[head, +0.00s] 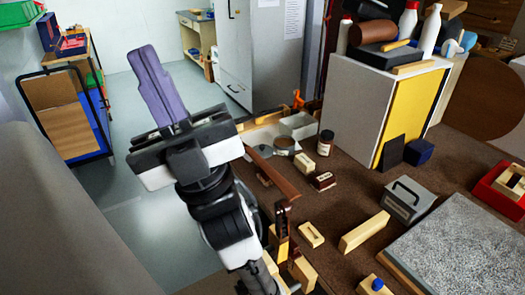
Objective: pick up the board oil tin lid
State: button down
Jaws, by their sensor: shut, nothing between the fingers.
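My gripper (147,60) is raised over the open floor at the left, its long purple fingers pointing up and together, with nothing between them. It is well apart from the objects on the brown bench (350,203). I cannot tell for certain which thing is the board oil tin lid. A small round, flat piece (285,143) lies near the back left of the bench, beside a dark jar with a pale label (325,143); it is too small to identify. A grey box with a dark handle (408,201) stands farther right. My arm hides part of the bench's left edge.
A white and yellow cabinet (365,105) stands on the bench with bottles on top. Wooden blocks (364,231), a grey speckled slab (460,245) and a red box (497,186) crowd the right and front. A cart (72,118) stands at far left. The floor between is clear.

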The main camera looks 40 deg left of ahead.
aim_at(265, 152)
jog(key=j+u, duration=0.1)
jog(key=j, duration=0.6)
jog(key=i+j, duration=0.1)
jog(key=j, duration=0.6)
jog(key=j+u, duration=0.1)
jog(key=j, duration=0.25)
jog(key=i+j+u, duration=0.1)
jog(key=j, duration=0.25)
jog(key=i+j, duration=0.15)
jog(key=j, duration=0.2)
jog(key=i+j+u, duration=0.1)
jog(key=i, duration=0.3)
jog(key=i+j+u, duration=0.1)
jog(key=i+j, duration=0.15)
jog(key=i, duration=0.15)
